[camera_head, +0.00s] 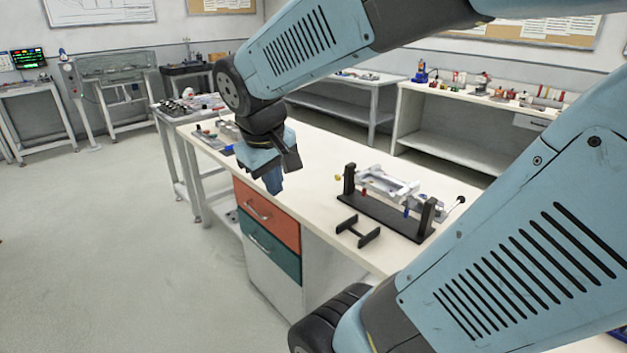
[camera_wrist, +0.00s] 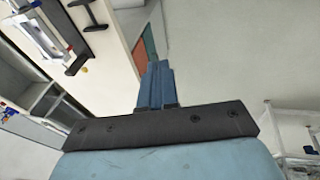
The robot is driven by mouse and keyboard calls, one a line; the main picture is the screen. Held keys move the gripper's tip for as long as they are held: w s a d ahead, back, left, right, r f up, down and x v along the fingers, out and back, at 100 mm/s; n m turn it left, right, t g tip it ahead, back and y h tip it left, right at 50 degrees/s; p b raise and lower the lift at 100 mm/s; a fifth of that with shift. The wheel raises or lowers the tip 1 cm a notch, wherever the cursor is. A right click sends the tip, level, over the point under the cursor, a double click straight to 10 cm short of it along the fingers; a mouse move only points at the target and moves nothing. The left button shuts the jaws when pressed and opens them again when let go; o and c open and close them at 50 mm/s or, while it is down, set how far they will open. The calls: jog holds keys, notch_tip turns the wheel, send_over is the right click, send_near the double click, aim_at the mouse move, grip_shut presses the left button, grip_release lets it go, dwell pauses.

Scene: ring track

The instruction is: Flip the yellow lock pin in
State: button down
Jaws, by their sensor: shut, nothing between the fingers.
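A black fixture (camera_head: 385,213) with two uprights stands on the white bench and carries a light grey frame (camera_head: 388,184). A small yellow knob (camera_head: 338,177), which looks like the lock pin, sticks out beside the left upright. Its exact position is too small to tell. In the wrist view a yellow spot (camera_wrist: 84,70) shows near the fixture's end at the upper left. My gripper (camera_head: 273,186) points down near the bench's front edge, to the left of the fixture and clear of it. Its blue fingers (camera_wrist: 157,68) are together and empty.
A low black stand (camera_head: 357,231) sits in front of the fixture. Red and blue pins and a black-knobbed lever (camera_head: 460,200) are on the fixture. An orange drawer (camera_head: 268,215) and a green drawer (camera_head: 270,250) are below the bench top. Tools lie at the bench's far left end.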

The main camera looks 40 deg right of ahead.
aim_at(336, 178)
jog(key=w+d+f+n+h, duration=1.5)
jog(key=w+d+f+n, duration=0.3)
jog(key=w+d+f, duration=0.2)
notch_tip(336, 178, down, 3)
jog(key=shift+w+d+r, duration=0.1)
jog(key=shift+w+d, duration=0.1)
jog(key=shift+w, duration=0.2)
jog(key=d, duration=0.4)
jog(key=w+d, duration=0.1)
jog(key=d, duration=0.9)
jog(key=shift+w, duration=0.35)
